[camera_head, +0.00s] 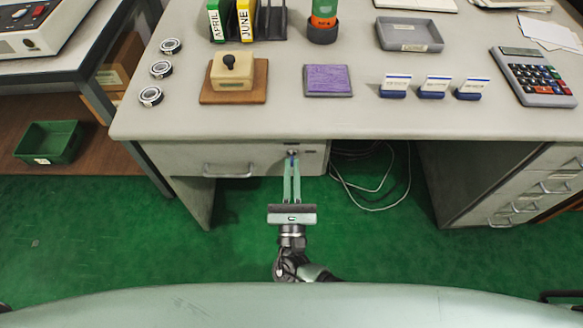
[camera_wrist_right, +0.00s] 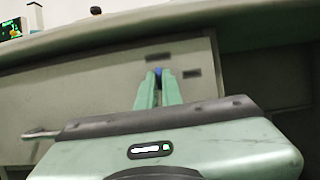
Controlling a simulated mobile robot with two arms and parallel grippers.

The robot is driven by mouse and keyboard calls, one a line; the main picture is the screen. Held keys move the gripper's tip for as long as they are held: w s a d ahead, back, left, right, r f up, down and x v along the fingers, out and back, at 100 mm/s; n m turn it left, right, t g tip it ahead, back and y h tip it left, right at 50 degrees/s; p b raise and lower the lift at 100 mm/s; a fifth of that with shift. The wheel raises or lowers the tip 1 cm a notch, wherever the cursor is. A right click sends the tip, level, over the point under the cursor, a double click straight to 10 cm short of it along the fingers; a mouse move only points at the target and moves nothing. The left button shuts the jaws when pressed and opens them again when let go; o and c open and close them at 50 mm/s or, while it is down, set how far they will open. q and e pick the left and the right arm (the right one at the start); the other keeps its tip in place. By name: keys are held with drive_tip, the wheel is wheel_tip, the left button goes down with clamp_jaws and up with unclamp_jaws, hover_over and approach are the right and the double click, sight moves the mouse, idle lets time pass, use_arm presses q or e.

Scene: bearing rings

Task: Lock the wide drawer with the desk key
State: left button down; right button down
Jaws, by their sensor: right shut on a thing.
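The wide drawer (camera_head: 240,160) is under the left part of the desk, with its front closed flush and a bar handle (camera_head: 228,171). A lock (camera_head: 293,152) sits near the drawer's right end. My right gripper (camera_head: 292,160) reaches up to this lock, its fingers close together on the small blue-headed desk key (camera_wrist_right: 159,72). The key's shaft is hidden, so I cannot tell how deep it sits in the lock. In the right wrist view the drawer front (camera_wrist_right: 90,100) fills the space behind the green fingers. My left gripper is not in view.
The desk top (camera_head: 350,120) overhangs just above my right gripper. It carries a stamp on a wooden base (camera_head: 233,78), a purple pad (camera_head: 328,80) and a calculator (camera_head: 535,75). Loose white cables (camera_head: 370,188) hang right of the drawer. Green floor in front is free.

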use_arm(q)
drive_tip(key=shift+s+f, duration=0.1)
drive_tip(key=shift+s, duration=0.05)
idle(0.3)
use_arm(e)
drive_tip(key=c, duration=1.6)
unclamp_jaws()
